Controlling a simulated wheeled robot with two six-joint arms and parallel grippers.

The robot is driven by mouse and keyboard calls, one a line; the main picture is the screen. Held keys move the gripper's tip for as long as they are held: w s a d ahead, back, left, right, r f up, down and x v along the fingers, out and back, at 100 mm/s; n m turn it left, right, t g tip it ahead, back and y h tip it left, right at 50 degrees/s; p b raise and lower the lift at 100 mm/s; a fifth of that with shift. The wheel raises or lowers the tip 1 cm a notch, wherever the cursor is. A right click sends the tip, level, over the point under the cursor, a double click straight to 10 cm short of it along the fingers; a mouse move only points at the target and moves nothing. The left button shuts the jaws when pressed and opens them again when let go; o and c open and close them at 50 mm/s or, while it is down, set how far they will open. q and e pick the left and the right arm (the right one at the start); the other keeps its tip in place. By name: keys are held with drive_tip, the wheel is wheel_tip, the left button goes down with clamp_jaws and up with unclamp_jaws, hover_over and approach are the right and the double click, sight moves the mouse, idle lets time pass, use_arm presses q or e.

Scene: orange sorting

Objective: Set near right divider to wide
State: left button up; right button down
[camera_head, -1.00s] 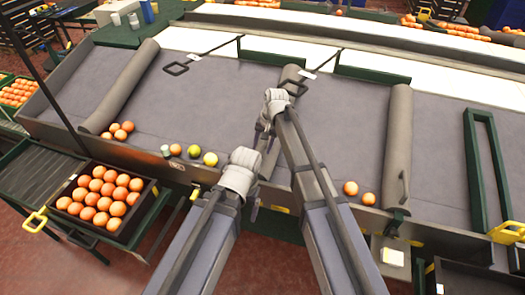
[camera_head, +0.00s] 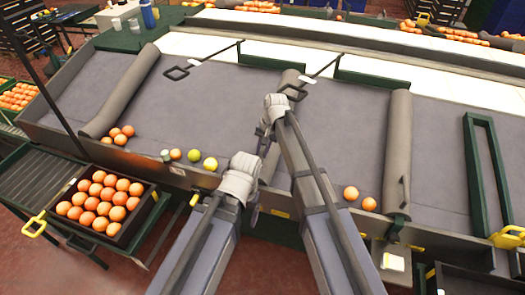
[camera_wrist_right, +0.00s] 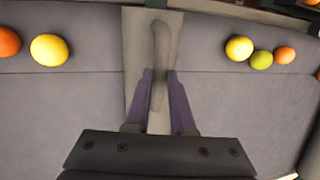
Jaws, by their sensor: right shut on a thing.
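The middle grey divider shows its far end (camera_head: 290,77) in the head view; my arms cover much of its near part. In the right wrist view it is a pale strip (camera_wrist_right: 136,45) with a long grey handle (camera_wrist_right: 160,45) on it. My right gripper (camera_wrist_right: 160,80) has one finger on each side of that handle and is shut on it. In the head view this gripper (camera_head: 266,150) hangs over the near part of the divider, largely hidden by its own arm.
Another grey divider (camera_head: 398,150) stands right. A full orange crate (camera_head: 153,200) stands front left.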

drive_tip(key=shift+a, duration=0.1)
idle(0.8)
drive_tip(key=w+a, duration=0.3)
drive_tip(key=a, duration=0.7)
drive_tip(key=shift+w+a, duration=0.3)
drive_tip(key=c, duration=0.8)
unclamp_jaws()
drive_tip(key=shift+a, duration=0.15)
drive_tip(key=shift+o, duration=0.2)
drive_tip(key=shift+r, duration=0.15)
